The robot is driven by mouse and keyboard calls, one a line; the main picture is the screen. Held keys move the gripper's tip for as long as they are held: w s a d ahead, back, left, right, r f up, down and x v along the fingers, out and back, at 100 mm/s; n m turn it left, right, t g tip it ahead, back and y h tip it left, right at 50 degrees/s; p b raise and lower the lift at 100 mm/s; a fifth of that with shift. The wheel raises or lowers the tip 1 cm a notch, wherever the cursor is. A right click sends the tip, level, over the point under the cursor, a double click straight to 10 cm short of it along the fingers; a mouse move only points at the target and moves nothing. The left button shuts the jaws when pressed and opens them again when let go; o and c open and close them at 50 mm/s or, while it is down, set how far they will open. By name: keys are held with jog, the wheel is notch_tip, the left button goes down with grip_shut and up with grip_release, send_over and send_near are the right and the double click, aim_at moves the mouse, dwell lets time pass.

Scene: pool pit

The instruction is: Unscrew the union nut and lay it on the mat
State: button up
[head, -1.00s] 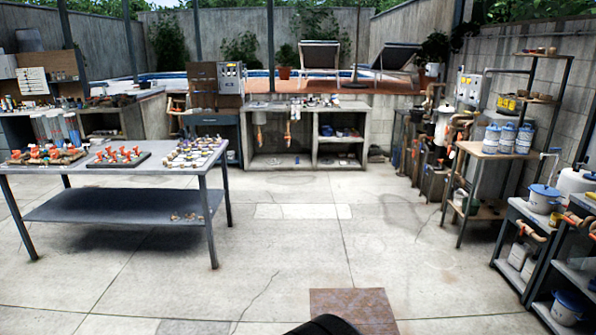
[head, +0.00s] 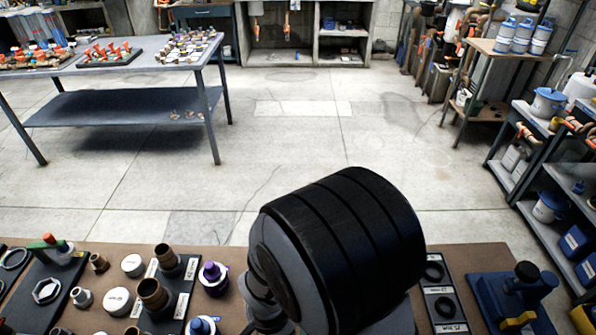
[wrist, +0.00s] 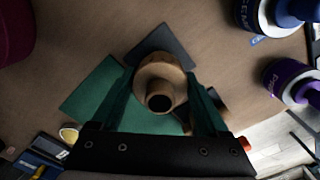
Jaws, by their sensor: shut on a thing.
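In the wrist view the two fingers of my gripper (wrist: 160,76) are shut on the wide round tan part, which I take to be the union nut (wrist: 149,72). A narrower tan tube end with a dark hole (wrist: 160,103) points toward the camera. I cannot tell whether the nut is still threaded on. A green mat (wrist: 88,103) lies flat on the brown bench, left of and partly under the fitting. A dark grey plate (wrist: 176,46) shows behind the fitting. In the head view my black arm link hides the gripper and the nut.
The brown bench (head: 225,262) holds brown fittings (head: 154,294), white caps, a purple-capped can (head: 213,277), black rings (head: 437,271) and a blue tool (head: 508,298). In the wrist view blue and purple cans (wrist: 289,80) stand at the right.

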jog(key=shift+r, duration=2.45)
jog(key=shift+w+d+r, duration=0.1)
jog(key=shift+w+r, duration=0.15)
jog(key=shift+w, duration=0.05)
jog(key=w+d+r+n, duration=0.5)
jog(key=d+r, duration=0.2)
jog(key=r, duration=0.2)
jog(key=w+d+r+n, duration=0.45)
jog(key=d+r, duration=0.35)
jog(key=r, duration=0.2)
jog(key=w+d+f+n, duration=0.1)
jog(key=d+f+n, duration=0.25)
jog(key=f, duration=0.45)
jog(key=w+d+f+n, duration=0.1)
jog(key=d+f+n, duration=0.1)
jog(key=f+n, duration=0.45)
jog(key=shift+m, duration=0.65)
jog(key=w+a+f, duration=0.1)
jog(key=a+f, duration=0.2)
jog(key=w+a+f, duration=0.2)
jog(key=a+f, duration=0.1)
jog(key=a, duration=0.1)
jog(key=w+a+f, duration=0.1)
jog(key=a+f, duration=0.2)
jog(key=shift+w+a, duration=0.15)
jog(key=shift+a+f, duration=0.1)
jog(key=shift+f, duration=1.9)
